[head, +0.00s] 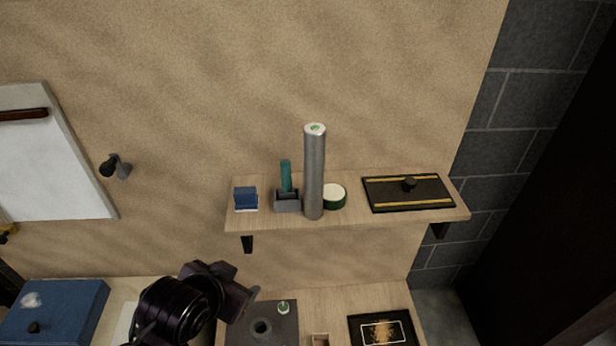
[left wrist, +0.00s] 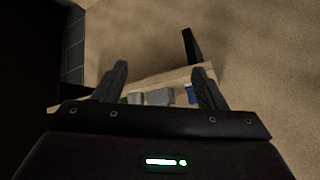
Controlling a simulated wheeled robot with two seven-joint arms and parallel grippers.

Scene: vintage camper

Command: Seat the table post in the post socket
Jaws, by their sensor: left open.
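The table post (head: 314,172) is a tall grey cylinder with a pale top, standing upright on the wall shelf. The post socket (head: 262,328) is a round hole in a dark square plate on the lower counter, with nothing in it. My left gripper (head: 252,296) is open and empty, above the counter beside the plate, below and left of the post and apart from it. In the left wrist view, its fingers (left wrist: 162,86) are spread, with the shelf beyond them. I cannot clearly pick out the post there. My right gripper is not in view.
The shelf (head: 350,215) also holds a blue block (head: 245,198), a grey holder with a teal handle (head: 287,190), a green round tin (head: 334,197) and a black tray (head: 408,193). A blue box (head: 60,310) and a black framed panel (head: 383,329) sit lower down.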

